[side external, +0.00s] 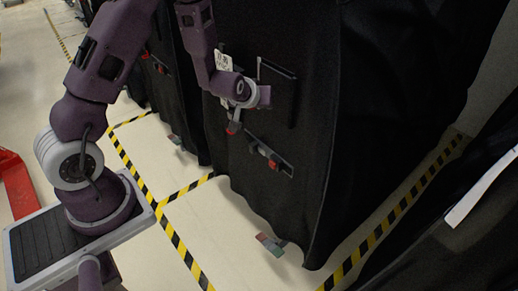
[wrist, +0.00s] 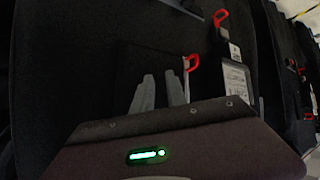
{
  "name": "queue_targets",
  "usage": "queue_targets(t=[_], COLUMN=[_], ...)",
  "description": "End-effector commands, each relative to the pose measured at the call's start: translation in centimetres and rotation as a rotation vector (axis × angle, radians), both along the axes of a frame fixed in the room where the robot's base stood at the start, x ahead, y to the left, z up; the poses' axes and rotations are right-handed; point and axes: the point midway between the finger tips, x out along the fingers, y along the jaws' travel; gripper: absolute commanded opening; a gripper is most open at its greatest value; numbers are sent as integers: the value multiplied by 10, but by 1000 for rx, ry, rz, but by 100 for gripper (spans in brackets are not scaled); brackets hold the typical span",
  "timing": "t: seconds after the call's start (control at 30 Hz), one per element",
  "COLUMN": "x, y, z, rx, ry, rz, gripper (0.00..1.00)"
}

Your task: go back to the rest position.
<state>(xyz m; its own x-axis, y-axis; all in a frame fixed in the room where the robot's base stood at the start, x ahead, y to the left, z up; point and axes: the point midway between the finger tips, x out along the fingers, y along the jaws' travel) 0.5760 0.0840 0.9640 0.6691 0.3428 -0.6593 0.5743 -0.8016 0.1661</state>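My gripper (side external: 262,97) is close to the front of a black covered cart (side external: 300,190), near the cart's upper pocket area. In the wrist view, the two grey fingers of my gripper (wrist: 160,84) show with a small dark gap between them. Nothing is seen held between them. The fingers point at a dark panel on the cover; whether they touch it I cannot tell. The fingertips are not clear in the side external view. My arm is bent and reaches out from its base.
Red-ended tags (wrist: 221,18) and a white label (wrist: 236,77) are beside the fingers. A lower holder (side external: 269,156) with a red part is on the cart. More covered carts stand on both sides.

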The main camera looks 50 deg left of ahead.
Motion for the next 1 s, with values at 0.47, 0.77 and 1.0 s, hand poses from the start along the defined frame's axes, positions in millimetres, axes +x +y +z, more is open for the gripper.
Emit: queue_targets(t=[0.47,0.77,1.0], x=[-252,-320,-320], y=[-134,-130,-130], z=[196,194,194], rx=[-5,55,53], ry=[305,389,388], rz=[-581,-646,-644], gripper=[17,17,17])
